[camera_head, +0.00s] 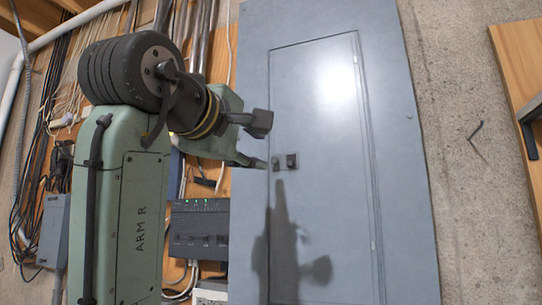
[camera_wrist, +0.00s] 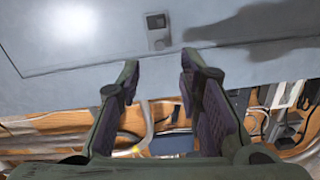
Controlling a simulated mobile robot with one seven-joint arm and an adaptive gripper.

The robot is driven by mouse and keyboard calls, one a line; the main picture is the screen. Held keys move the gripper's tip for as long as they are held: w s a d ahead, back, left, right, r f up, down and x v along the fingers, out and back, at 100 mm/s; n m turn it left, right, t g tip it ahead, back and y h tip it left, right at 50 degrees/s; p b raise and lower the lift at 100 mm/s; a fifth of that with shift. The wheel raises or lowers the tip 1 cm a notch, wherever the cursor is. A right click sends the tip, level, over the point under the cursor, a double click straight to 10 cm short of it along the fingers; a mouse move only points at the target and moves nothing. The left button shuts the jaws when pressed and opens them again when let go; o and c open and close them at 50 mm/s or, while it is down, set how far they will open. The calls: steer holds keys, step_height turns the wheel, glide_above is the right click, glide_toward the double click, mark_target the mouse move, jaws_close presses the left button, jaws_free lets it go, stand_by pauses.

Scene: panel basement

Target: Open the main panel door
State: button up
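The main panel door (camera_head: 325,130) is a tall grey rectangle set in a grey panel cover (camera_head: 405,170). It looks shut, flush with the cover. A small latch (camera_head: 292,161) with a dark square part sits at the door's left edge, about mid-height. My gripper (camera_head: 263,143) is just left of the latch, its fingers pointing at the panel. In the wrist view my gripper (camera_wrist: 160,68) is open with nothing between the fingers. The latch (camera_wrist: 157,30) shows just beyond the fingertips, between them. Contact with the panel cannot be told.
Left of the panel, a dark grey box (camera_head: 200,228) with small green lights, cables and conduits fill a wooden backing. A grey box (camera_head: 54,230) hangs at far left. Right of the panel is bare concrete wall (camera_head: 470,200), with a wooden board (camera_head: 515,65) at the edge.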

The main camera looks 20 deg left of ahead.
mark_target(274, 160)
steer(key=w+p, duration=0.3)
steer(key=w, duration=0.6)
steer(key=shift+d, duration=0.15)
steer(key=shift+c, duration=0.3)
jaws_close()
